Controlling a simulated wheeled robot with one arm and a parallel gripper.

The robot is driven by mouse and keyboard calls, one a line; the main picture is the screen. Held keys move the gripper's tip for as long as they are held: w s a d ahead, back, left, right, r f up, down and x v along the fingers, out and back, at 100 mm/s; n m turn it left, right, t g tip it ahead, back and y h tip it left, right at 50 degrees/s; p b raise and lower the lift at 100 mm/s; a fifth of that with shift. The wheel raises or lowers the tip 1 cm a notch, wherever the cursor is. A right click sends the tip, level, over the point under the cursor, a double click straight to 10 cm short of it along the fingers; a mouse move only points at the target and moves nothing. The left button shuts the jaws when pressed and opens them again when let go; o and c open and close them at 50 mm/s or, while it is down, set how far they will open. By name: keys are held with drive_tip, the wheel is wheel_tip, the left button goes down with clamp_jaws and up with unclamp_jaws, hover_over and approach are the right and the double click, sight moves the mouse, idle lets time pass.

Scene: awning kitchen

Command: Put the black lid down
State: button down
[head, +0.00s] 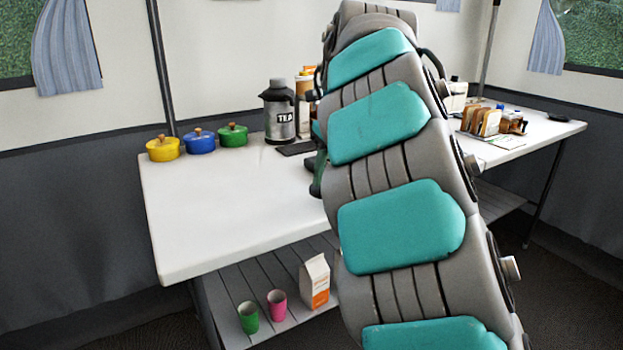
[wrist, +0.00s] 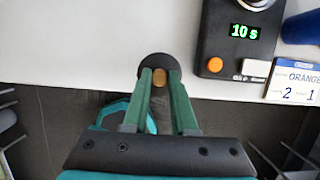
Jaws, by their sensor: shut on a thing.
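The black lid (wrist: 155,60) is round and dark with a tan knob, near the middle of the wrist view. My gripper (wrist: 160,78) has its green fingers shut on the knob. The lid overlaps the front edge of the white table (wrist: 70,40); I cannot tell whether it touches the table. In the head view my arm hides most of the gripper; only a bit of green finger shows beside the arm.
Yellow (head: 163,149), blue (head: 200,142) and green (head: 233,135) pots stand at the table's back left. The left tabletop (head: 225,205) is clear.

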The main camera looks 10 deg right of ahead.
drive_tip(key=w, duration=0.1)
drive_tip(key=w+a, duration=0.1)
drive_tip(key=w, duration=0.1)
drive_tip(key=shift+w+a+f+p, duration=0.1)
drive_tip(key=shift+w+a+p, duration=0.15)
drive_tip(key=shift+a+p, duration=0.1)
drive_tip(key=shift+w+a+f, duration=0.15)
drive_tip(key=shift+w+f, duration=0.05)
drive_tip(key=shift+w, duration=0.2)
drive_tip(key=shift+s+f, duration=0.1)
drive_tip(key=shift+f, duration=1.55)
drive_tip(key=c, duration=0.7)
unclamp_jaws()
drive_tip(key=shift+f, duration=0.1)
drive_tip(key=shift+r, duration=0.5)
drive_tip(key=v, duration=1.1)
drive_tip(key=shift+s+r+p, duration=0.1)
drive_tip(key=shift+s+p, duration=0.05)
drive_tip(key=shift+p, duration=0.15)
